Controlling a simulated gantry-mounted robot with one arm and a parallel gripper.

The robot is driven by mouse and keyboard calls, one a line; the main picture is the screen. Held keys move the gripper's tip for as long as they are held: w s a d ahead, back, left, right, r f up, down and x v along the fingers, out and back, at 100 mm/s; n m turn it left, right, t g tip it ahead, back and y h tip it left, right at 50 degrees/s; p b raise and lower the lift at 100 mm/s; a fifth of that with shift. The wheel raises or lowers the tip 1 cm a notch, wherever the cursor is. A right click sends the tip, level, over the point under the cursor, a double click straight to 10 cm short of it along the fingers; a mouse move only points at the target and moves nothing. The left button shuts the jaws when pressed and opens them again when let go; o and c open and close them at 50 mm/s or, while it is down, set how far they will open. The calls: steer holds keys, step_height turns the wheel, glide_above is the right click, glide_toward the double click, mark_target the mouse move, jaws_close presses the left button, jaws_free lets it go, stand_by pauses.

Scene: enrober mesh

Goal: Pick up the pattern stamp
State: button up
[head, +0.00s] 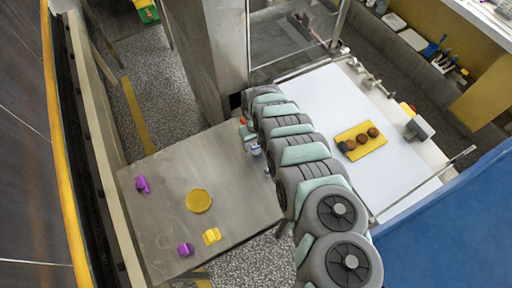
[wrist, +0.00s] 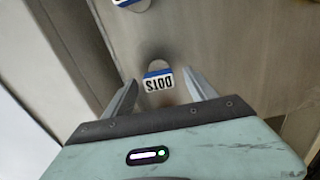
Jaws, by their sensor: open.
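The fingers are open and hold nothing. A second item with a blue and white label (wrist: 130,4) is cut off at the top of the wrist view. In the head view a small blue and white piece (head: 255,150) shows beside my arm, which hides my gripper; I cannot tell which stamp it is.
The metal table (head: 160,220) also holds purple pieces (head: 142,184), a yellow disc (head: 199,201) and a yellow piece (head: 211,236). A white surface (head: 320,90) on the right bears a yellow mat (head: 348,154) with brown rounds. A metal column (head: 212,60) stands behind the table.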

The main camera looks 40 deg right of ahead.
steer(key=shift+s+f, duration=0.1)
steer(key=shift+f, duration=0.2)
jaws_close()
stand_by(0.6)
